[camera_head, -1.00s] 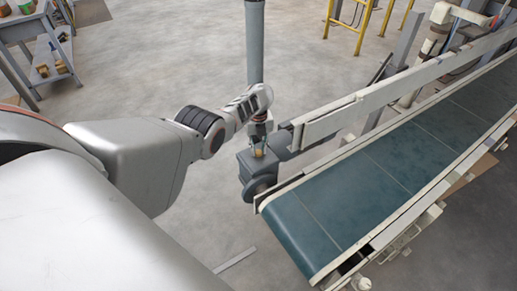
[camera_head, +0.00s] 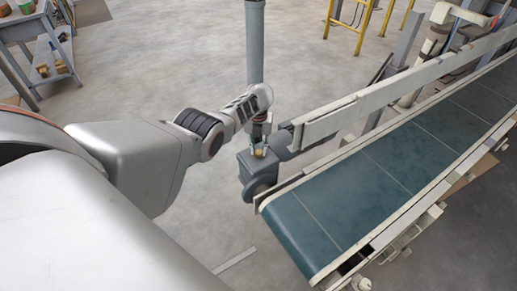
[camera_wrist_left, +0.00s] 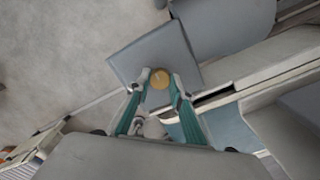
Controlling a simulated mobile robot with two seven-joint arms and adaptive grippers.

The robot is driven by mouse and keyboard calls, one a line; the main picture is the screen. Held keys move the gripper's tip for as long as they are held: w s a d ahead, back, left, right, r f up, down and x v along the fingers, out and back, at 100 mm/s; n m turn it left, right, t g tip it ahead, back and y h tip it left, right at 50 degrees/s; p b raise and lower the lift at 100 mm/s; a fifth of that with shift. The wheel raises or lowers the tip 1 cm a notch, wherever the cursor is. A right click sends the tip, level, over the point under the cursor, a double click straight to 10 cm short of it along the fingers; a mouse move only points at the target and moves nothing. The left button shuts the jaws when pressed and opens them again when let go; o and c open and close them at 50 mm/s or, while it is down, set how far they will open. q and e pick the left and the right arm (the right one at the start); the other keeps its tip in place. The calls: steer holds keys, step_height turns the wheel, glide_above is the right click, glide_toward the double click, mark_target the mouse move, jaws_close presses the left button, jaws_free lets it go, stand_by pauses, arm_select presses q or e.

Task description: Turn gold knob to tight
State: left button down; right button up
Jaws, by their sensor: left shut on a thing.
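The gold knob (camera_head: 258,153) is a small round knob on top of a grey box (camera_head: 246,168) at the near end of the conveyor. It also shows in the left wrist view (camera_wrist_left: 160,78), between the fingertips of my left gripper (camera_wrist_left: 160,84). The left gripper (camera_head: 259,146) reaches down onto the knob from above and is shut on it, one finger at each side. In the head view the fingers are small and partly hidden by the wrist. My right gripper is in neither view.
A conveyor with a teal belt (camera_head: 345,195) and pale side rails (camera_head: 350,108) runs off to the upper right. A grey post (camera_head: 255,45) stands behind the box. A workbench (camera_head: 22,28) is at the far left. Open concrete floor lies around.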

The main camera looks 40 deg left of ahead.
mark_target(258, 152)
arm_select(q)
steer(key=shift+s+f, duration=0.2)
steer(key=shift+f, duration=0.05)
steer(key=c, duration=1.8)
jaws_free()
steer(key=shift+w+r, duration=0.1)
steer(key=shift+w, duration=0.05)
steer(key=shift+r, duration=0.1)
steer(key=shift+w+r, duration=0.1)
steer(key=shift+r, duration=0.25)
step_height(258, 152, up, 11)
steer(key=shift+r, duration=0.1)
